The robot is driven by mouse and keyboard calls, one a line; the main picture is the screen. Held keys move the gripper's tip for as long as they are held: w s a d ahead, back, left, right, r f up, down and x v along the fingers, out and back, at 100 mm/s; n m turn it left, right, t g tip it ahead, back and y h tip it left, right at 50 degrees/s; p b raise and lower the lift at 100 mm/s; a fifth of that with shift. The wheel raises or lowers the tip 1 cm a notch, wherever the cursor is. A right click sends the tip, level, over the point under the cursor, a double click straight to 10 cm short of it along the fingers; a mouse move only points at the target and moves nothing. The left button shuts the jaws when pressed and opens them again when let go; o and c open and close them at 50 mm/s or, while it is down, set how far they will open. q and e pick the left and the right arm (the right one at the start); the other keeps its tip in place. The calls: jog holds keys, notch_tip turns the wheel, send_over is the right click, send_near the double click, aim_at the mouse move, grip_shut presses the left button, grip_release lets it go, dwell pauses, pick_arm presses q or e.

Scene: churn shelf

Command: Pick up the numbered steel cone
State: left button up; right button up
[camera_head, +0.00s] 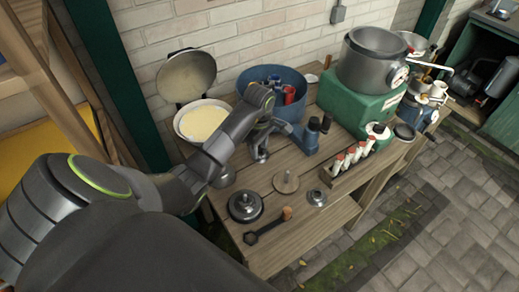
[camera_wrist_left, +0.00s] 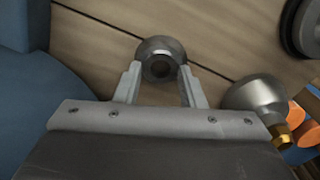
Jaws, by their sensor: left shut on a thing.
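My left gripper (camera_head: 261,154) reaches down to the wooden bench beside the blue tub. In the left wrist view its two fingers (camera_wrist_left: 160,88) are closed on a small rounded steel piece, which I take to be the steel cone (camera_wrist_left: 160,47). Its upper end with a dark round centre faces the camera, and the wooden planks lie just beyond it. No number can be read on it. In the head view the gripper largely hides the piece. I cannot tell whether it still touches the bench. My right gripper is not in view.
A blue tub (camera_head: 299,79), a pan of pale contents (camera_head: 203,122) and a blue fitting (camera_head: 305,138) stand close around the gripper. Another steel piece with a brass end (camera_wrist_left: 254,96) is at right in the wrist view. A black disc (camera_head: 245,205) and wooden disc (camera_head: 286,182) lie nearer.

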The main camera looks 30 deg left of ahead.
pick_arm(q)
notch_tip(320, 180, up, 5)
jog(key=shift+r, duration=0.15)
grip_shut()
jog(key=shift+r+p, duration=2.05)
jog(key=shift+p, duration=0.35)
